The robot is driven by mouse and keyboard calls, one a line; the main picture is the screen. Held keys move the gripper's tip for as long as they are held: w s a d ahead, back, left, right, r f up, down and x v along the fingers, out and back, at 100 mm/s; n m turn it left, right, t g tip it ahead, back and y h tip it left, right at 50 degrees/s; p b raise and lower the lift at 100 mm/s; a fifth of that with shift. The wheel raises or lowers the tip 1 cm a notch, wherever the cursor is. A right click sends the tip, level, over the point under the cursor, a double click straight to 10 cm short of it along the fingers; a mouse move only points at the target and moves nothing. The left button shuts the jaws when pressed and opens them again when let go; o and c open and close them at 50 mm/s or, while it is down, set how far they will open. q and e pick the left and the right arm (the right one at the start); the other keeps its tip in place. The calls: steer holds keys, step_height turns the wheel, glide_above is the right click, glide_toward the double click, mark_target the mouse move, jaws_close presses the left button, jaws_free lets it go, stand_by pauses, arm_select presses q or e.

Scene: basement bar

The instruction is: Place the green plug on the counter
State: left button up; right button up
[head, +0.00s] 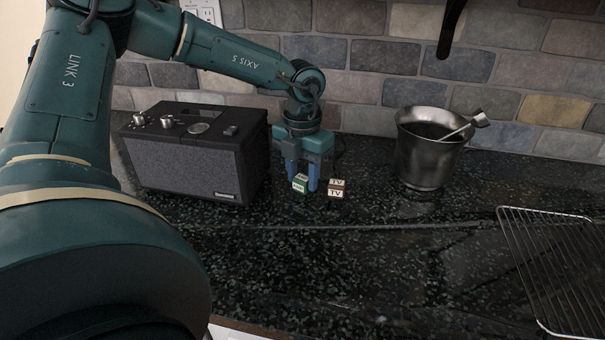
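A small green plug (300,184) with a white label is on or just above the black speckled counter (330,260), beside the black speaker; I cannot tell whether it touches the counter. My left gripper (302,182) points down over it, with its two blue fingers apart and the plug between their tips. Whether the fingers press on the plug is too small to tell. My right gripper is not in view.
A brown plug labelled TV (336,189) is just right of my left gripper. A black speaker (195,155) stands to the left. A metal bucket (422,165) with a utensil is to the right. A wire rack (555,265) lies at front right. The middle front counter is clear.

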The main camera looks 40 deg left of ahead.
mark_target(303, 178)
arm_select(q)
steer(key=o, duration=0.3)
steer(key=shift+r+p, duration=0.25)
steer(key=shift+p, duration=0.05)
step_height(303, 178, up, 12)
steer(key=shift+f, duration=0.1)
stand_by(0.7)
